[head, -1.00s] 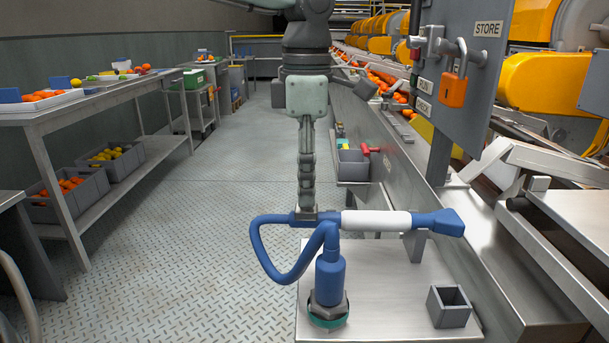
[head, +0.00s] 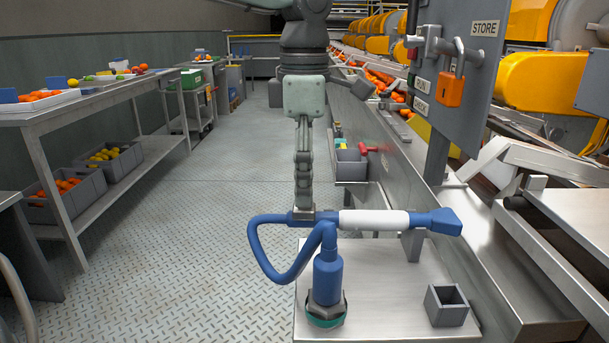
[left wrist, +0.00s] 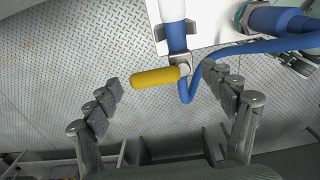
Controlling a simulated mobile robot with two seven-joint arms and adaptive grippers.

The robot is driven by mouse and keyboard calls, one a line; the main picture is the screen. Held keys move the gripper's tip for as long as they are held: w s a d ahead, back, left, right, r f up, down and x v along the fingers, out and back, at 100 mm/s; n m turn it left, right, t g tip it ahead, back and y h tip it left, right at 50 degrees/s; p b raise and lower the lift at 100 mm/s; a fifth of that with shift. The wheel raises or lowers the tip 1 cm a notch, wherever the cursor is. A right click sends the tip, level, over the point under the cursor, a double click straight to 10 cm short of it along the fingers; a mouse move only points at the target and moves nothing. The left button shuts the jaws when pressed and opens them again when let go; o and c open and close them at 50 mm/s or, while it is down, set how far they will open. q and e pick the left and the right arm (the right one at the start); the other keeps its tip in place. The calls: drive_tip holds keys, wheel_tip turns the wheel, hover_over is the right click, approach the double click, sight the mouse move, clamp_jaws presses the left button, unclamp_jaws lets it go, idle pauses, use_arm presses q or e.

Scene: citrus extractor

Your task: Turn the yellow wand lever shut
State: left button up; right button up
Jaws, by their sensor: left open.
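The blue and white wand (head: 374,220) lies across a grey stand above a metal plate. A blue hose loops from it to an upright blue fitting (head: 327,278). The yellow lever (left wrist: 155,77) shows in the left wrist view, sticking out to the left of a metal joint on the wand. It is hidden behind my gripper in the head view. My left gripper (left wrist: 170,90) is open, its fingers spread left and right of the lever, with no contact visible. In the head view my left gripper (head: 304,210) hangs down at the wand's hose end.
A small grey open box (head: 447,306) stands on the plate (head: 390,309) at the right. A grey panel with an orange padlock (head: 450,88) rises behind at the right. Tables with fruit trays (head: 40,103) stand at the left. The floor between is clear.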

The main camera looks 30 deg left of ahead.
use_arm(q)
wheel_tip(320, 180, up, 12)
idle(0.5)
idle(0.3)
